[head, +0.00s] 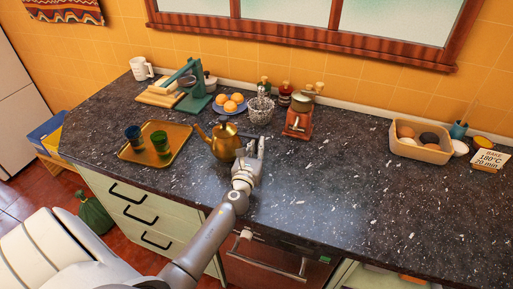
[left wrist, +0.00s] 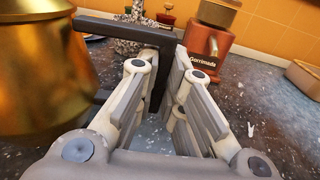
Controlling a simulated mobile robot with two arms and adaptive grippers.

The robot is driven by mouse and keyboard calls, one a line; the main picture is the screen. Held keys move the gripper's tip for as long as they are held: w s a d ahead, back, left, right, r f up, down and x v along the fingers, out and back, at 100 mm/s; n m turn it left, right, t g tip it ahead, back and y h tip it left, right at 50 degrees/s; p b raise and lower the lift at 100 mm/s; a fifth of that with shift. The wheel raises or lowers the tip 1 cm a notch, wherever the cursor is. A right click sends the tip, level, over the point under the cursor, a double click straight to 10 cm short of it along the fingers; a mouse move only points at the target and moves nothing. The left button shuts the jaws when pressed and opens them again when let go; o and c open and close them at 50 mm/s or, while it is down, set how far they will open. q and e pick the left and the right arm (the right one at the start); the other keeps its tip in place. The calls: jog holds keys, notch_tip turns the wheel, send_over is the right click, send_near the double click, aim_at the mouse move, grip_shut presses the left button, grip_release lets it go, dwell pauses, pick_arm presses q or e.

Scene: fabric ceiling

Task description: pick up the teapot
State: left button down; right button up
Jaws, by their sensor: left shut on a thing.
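The brass teapot (head: 223,144) is upright at the counter, just right of a tray, with its spout to the left. Its brass body (left wrist: 45,62) fills the left side of the left wrist view. Its black handle (left wrist: 120,30) reaches across and down between my fingers. My left gripper (head: 254,148) is on the right side of the teapot, shut on that handle; its fingers also show in the left wrist view (left wrist: 165,85). The teapot's base is partly hidden, and I cannot tell if it touches the counter. My right gripper is in neither view.
A brass tray (head: 180,132) with two cups (head: 160,142) lies left of the teapot. Behind stand a green press (head: 195,95), a plate of oranges (head: 229,103), a patterned pot (head: 260,108) and a red grinder (head: 299,120). The counter (head: 340,180) right of my gripper is clear.

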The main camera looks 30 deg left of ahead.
pick_arm(q)
jog(key=s+d+r+p, duration=0.2)
jog(key=s+d+r, duration=0.4)
jog(key=s+r, duration=0.4)
jog(key=shift+a+p+v, duration=0.25)
jog(key=shift+p+v, duration=0.15)
jog(key=shift+v, duration=0.85)
